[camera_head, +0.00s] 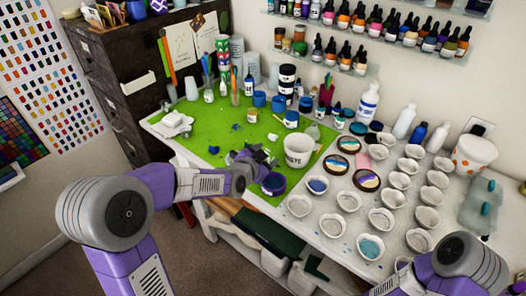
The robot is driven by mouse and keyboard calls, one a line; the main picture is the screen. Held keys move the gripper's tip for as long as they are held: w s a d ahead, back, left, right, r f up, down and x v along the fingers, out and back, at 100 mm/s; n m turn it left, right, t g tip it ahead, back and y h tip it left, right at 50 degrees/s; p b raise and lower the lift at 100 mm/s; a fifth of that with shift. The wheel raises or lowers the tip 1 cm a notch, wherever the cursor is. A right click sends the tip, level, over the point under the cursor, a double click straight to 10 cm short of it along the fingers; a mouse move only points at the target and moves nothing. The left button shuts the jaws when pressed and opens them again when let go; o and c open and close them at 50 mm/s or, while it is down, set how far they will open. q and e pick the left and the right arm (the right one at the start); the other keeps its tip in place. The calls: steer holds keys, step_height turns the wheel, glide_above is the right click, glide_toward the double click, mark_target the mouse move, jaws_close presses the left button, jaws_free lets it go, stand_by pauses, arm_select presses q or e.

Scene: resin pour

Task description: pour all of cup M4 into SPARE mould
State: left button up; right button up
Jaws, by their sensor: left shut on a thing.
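My left gripper (262,158) is shut over the front of the green mat, just left of a big white cup (299,150) with dark lettering ending in "TE". It holds a small cup, mostly hidden by the fingers; no label on it is readable. A dark purple round pot (273,184) shows just below the fingers; whether it touches them I cannot tell. Several white moulds (421,240) stand in rows at the right; I cannot read which is SPARE. One mould (370,247) holds light blue and another (317,185) holds blue. My right gripper is out of view.
The green mat (200,135) carries blue pots, bottles and tool holders towards the back. Dark-rimmed round pieces (349,145) lie right of the white cup. A spotted white tub (473,155) and bottles stand at the right back. The mat's left part is fairly clear.

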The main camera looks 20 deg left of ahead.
arm_select(q)
steer(key=m+p, duration=0.1)
steer(key=p, duration=0.1)
steer(key=d+m+y+p, duration=0.1)
steer(key=p, duration=0.1)
steer(key=shift+s+t+y, duration=0.15)
steer(key=shift+t+y, duration=0.15)
steer(key=shift+d+f+m+p, duration=0.15)
steer(key=shift+m+p, duration=0.25)
steer(key=shift+m, duration=0.2)
steer(key=shift+d+f+m+t+y, duration=0.1)
steer(key=shift+f+m+t+y, duration=0.25)
steer(key=shift+m+y, duration=0.2)
steer(key=shift+s+f+m+t+y+b, duration=0.2)
steer(key=shift+f+m+t+y+b, duration=0.1)
steer(key=shift+m+y, duration=0.25)
steer(key=shift+s+d+f+m+t+y+b, duration=0.1)
steer(key=shift+d+f+m+t+y+b, duration=0.25)
steer(key=shift+f+m+b, duration=0.45)
steer(key=shift+d+f+m+t+y+b, duration=0.25)
steer(key=shift+f+m+t+y+b, duration=0.15)
steer(key=shift+m, duration=0.8)
steer(key=shift+d+r+m+t, duration=0.15)
steer(key=shift+d+m+t, duration=0.2)
steer(key=shift+m, duration=0.65)
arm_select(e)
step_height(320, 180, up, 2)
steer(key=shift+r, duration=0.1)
